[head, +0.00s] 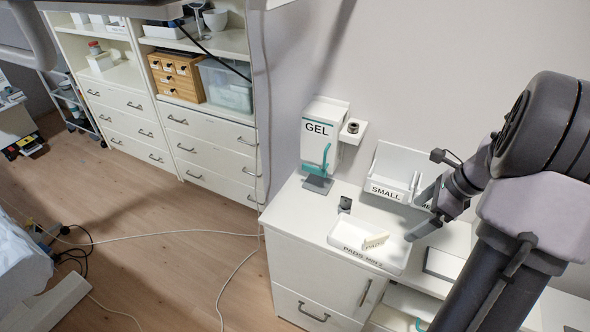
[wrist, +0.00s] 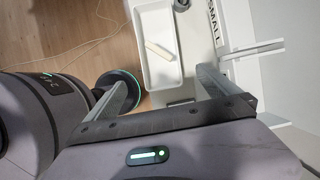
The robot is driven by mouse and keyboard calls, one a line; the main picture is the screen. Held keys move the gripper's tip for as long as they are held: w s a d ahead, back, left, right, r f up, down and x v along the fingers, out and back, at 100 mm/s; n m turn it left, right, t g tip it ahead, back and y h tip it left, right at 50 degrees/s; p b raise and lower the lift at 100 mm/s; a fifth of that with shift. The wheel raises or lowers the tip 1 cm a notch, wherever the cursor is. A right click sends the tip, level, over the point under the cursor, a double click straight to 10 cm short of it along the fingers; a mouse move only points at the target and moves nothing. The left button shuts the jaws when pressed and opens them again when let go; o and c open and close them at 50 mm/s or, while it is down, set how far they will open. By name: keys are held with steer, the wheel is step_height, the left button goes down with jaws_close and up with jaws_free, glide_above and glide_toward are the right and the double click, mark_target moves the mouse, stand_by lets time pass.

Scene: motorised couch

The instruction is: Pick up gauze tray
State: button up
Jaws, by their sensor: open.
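In the wrist view the tray (wrist: 155,22) is beyond my fingertips at top centre, with the pad (wrist: 160,52) inside. My gripper (head: 424,222) is above the counter at the tray's right side in the head view. In the wrist view its two fingers (wrist: 168,82) are spread apart with nothing between them, and no contact with the tray shows.
A GEL dispenser (head: 320,140) stands at the counter's back left, with a small dark object (head: 345,204) behind the tray. A white bin labelled SMALL (head: 385,190) is against the wall behind. Drawers and shelves (head: 215,140) stand further left; floor is open in front.

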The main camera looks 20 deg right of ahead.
steer(key=b, duration=0.4)
glide_toward(376, 250)
steer(key=shift+w+f+m, duration=0.15)
steer(key=shift+f+m, duration=0.1)
steer(key=shift+m, duration=0.15)
steer(key=b+x, duration=0.2)
steer(key=x, duration=0.3)
steer(key=shift+w+a+f, duration=0.1)
steer(key=shift+f, duration=0.25)
steer(key=shift+r, duration=0.1)
steer(key=shift+c, duration=1.1)
steer(key=c, duration=1)
